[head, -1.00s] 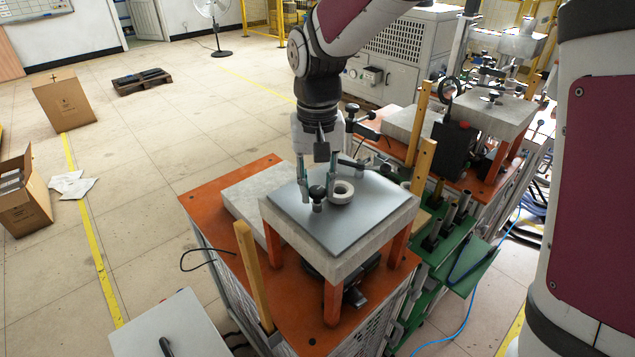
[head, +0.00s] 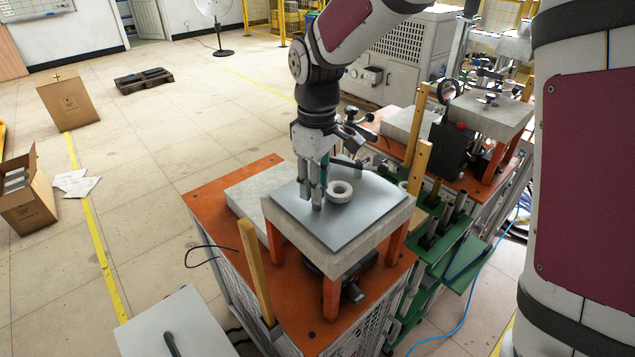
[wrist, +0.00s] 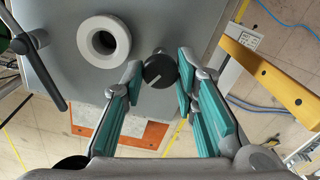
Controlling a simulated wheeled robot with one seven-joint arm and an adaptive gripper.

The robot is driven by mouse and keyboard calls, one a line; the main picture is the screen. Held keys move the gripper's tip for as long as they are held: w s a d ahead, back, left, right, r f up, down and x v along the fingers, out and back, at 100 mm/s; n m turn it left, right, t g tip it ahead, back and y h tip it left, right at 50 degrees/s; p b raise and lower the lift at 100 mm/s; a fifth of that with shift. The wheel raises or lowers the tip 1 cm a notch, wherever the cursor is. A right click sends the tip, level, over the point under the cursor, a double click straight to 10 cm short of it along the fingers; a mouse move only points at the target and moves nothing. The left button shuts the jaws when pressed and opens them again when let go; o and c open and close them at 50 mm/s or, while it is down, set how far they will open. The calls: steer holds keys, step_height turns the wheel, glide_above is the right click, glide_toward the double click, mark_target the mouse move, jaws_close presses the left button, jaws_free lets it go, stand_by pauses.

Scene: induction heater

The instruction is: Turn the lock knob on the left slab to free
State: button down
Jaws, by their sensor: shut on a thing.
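The left slab (head: 340,265) is a pale block with a grey metal top plate (head: 365,222), raised on orange legs. The lock knob (wrist: 160,71) is small, round and black, with a white pointer line slanting toward the lower left in the wrist view. My gripper (head: 313,203) points down at the plate, and its fingers hide the knob in the head view. In the wrist view, my gripper (wrist: 157,77) has its teal-padded fingertips on both sides of the knob, shut on it.
A white ring (head: 340,191) sits on the plate beside my fingers. A black lever (wrist: 36,52) is at the plate's left in the wrist view. Wooden posts (head: 256,270) stand near the slab. A second slab (head: 492,115) is behind at right.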

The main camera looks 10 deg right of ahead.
steer(key=n+p, duration=0.1)
steer(key=n, duration=0.4)
steer(key=shift+n, duration=0.3)
stand_by(0.4)
steer(key=c, duration=1.2)
jaws_free()
steer(key=shift+c, duration=0.2)
steer(key=shift+r, duration=0.1)
step_height(320, 180, up, 12)
